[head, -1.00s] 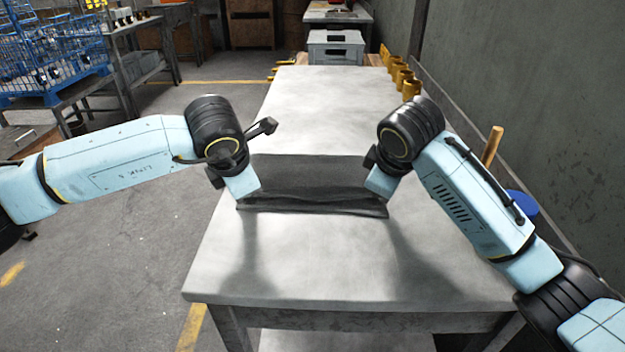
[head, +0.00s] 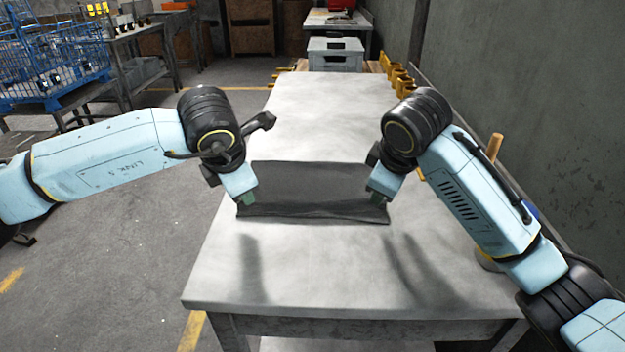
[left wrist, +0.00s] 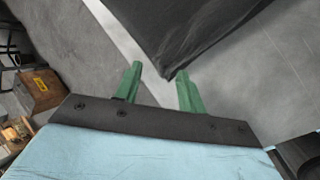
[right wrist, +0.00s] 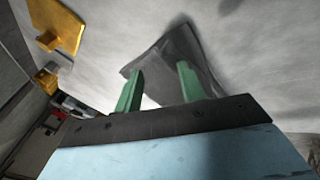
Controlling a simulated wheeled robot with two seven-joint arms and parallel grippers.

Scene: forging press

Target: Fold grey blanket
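The grey blanket (head: 310,190) lies as a dark, wide strip across the middle of the table, fairly flat, with its near edge slightly wavy. My left gripper (head: 247,202) is at its near left corner. In the left wrist view, that gripper (left wrist: 158,88) has its green fingers apart, with a corner of the blanket (left wrist: 190,35) just beyond the tips. My right gripper (head: 379,200) is at the near right corner. In the right wrist view, that gripper (right wrist: 158,80) is also open, and the blanket (right wrist: 180,60) shows beyond and between its fingers. Exact contact is unclear.
The pale table (head: 320,265) is clear in front of and behind the blanket. A grey crate (head: 335,55) stands beyond its far end. Brass-coloured parts (head: 402,80) line the far right edge, beside a wall. A blue wire cart (head: 50,60) stands far left.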

